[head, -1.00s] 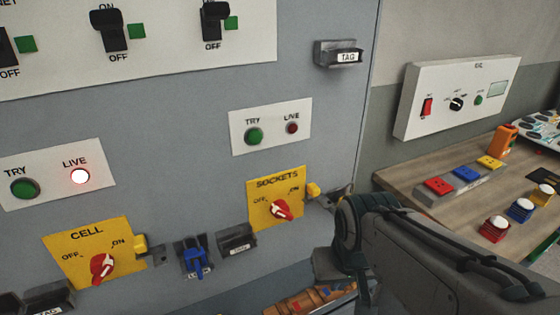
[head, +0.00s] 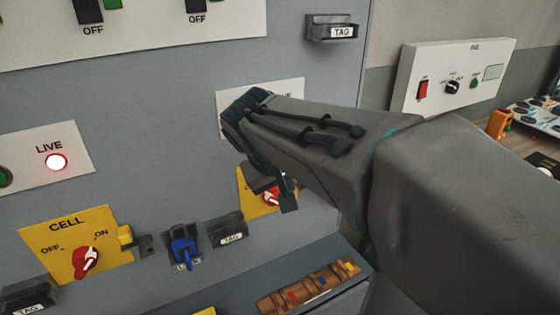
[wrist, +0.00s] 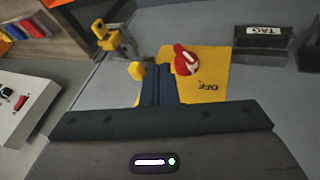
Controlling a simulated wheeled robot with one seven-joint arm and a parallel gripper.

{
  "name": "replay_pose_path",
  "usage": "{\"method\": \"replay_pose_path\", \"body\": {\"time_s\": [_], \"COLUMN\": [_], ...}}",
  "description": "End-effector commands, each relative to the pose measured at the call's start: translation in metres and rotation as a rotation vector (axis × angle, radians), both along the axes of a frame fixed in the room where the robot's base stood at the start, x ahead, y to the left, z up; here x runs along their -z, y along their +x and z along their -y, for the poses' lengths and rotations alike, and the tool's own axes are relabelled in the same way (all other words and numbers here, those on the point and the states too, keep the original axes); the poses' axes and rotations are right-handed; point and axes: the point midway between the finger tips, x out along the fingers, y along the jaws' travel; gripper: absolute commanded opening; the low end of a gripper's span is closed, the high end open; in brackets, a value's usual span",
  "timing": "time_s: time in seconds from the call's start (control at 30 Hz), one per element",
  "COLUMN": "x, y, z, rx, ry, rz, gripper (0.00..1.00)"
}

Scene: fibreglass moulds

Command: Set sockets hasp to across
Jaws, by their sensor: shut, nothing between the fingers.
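The yellow sockets plate (head: 250,196) is mostly hidden behind my gripper (head: 284,200) in the head view; its red knob (head: 271,198) shows in part. The wrist view shows the plate (wrist: 212,78) upside down, with the red knob (wrist: 186,60) and the word OFF. A small yellow block (wrist: 136,70), apparently the hasp, is at the plate's left edge there. My gripper (wrist: 160,72) is shut and empty, its tips over the plate between block and knob. I cannot tell whether it touches either. The hasp is hidden in the head view.
A yellow fitting on a grey bracket (wrist: 112,38) stands beyond the block. The cell plate (head: 66,250), a blue padlock-like item (head: 184,246) and a tag holder (head: 228,232) are left. A wooden rack (head: 305,288) lies below. A white switch box (head: 455,75) is right.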

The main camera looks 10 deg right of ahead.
Motion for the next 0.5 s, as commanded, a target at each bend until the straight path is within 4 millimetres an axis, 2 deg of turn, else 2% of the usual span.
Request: {"method": "replay_pose_path", "body": {"time_s": [0.03, 0.1, 0.2, 0.5], "x": [-0.005, -0.015, -0.023, -0.025], "y": [0.012, 0.022, 0.029, 0.03], "z": [-0.01, -0.02, -0.027, -0.027], "rx": [-0.016, -0.026, -0.032, -0.031], "ry": [-0.022, -0.045, -0.06, -0.062], "rz": [0.026, 0.054, 0.078, 0.082], "gripper": [0.0, 0.0, 0.0, 0.0]}}
